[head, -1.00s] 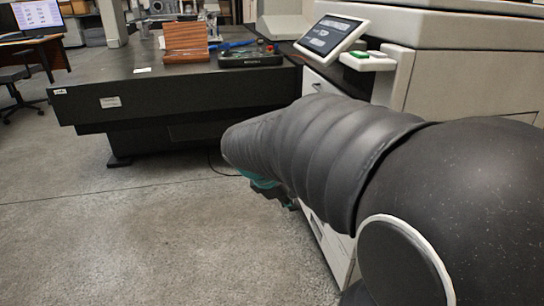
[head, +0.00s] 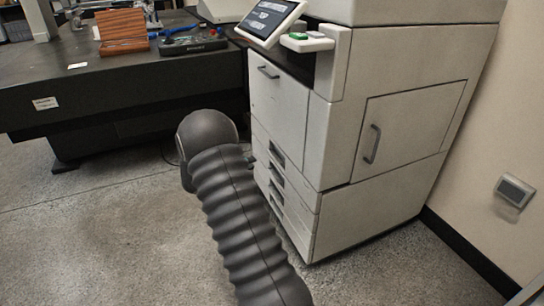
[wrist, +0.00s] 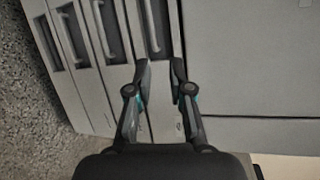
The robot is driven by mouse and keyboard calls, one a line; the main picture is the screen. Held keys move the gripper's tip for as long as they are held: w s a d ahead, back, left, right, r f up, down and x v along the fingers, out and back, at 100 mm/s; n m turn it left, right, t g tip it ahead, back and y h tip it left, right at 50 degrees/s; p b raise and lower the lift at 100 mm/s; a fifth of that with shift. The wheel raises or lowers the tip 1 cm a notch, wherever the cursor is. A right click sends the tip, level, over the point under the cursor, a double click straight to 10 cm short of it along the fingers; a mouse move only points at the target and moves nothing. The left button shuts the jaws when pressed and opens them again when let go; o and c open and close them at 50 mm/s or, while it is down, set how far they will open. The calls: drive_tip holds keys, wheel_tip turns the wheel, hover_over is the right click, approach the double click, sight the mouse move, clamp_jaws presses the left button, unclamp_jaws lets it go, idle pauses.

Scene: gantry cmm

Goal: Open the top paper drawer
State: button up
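A large off-white printer (head: 400,90) stands right of centre in the head view. Its paper drawers are stacked low on the front, with dark recessed handles, and look shut and flush. The top paper drawer (head: 300,168) lies just under the tall front door. In the wrist view, turned sideways, the drawers are upright strips, and the top drawer's dark handle (wrist: 154,28) is the rightmost. My gripper (wrist: 160,68) is open, its two fingers apart on either side of that handle's line, with nothing between them. Contact cannot be told. The arm mostly hides the gripper in the head view.
The tall front door (head: 280,105) with its own handle is above the drawers. Bare concrete floor (head: 110,225) lies in front of the printer. A wall is at the right.

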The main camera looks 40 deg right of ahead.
sight(273, 156)
drive_tip(key=shift+n+t, duration=0.3)
drive_tip(key=shift+n, duration=0.6)
drive_tip(key=x, duration=1)
drive_tip(key=w+f+x, duration=0.1)
drive_tip(key=x, duration=0.4)
drive_tip(key=shift+w+a+f, duration=0.1)
drive_tip(key=shift+a, duration=0.15)
clamp_jaws()
